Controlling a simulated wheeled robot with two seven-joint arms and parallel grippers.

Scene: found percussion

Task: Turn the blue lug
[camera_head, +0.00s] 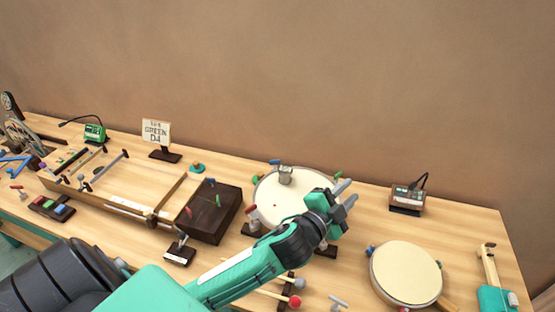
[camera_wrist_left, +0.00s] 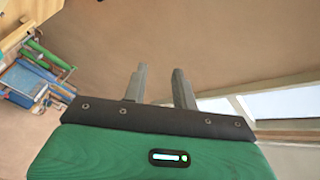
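A white round drum (camera_head: 278,205) lies on the table, partly covered by my left arm. A small blue piece (camera_head: 274,162), which looks like the blue lug, is at its far left rim. A red piece (camera_head: 251,212) is at its near left rim. My left gripper (camera_head: 348,192) is above the drum's right side, apart from the blue piece and to its right. Its fingers also show in the left wrist view (camera_wrist_left: 159,82), spread with nothing between them. That view shows neither drum nor lug. My right gripper is not in view.
A small metal-coloured object (camera_head: 286,175) sits at the drum's far side. A dark box (camera_head: 208,212) is left of the drum. A tambourine-like round drum (camera_head: 407,275) and a small boxed device (camera_head: 406,198) are to the right. Table space between them is clear.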

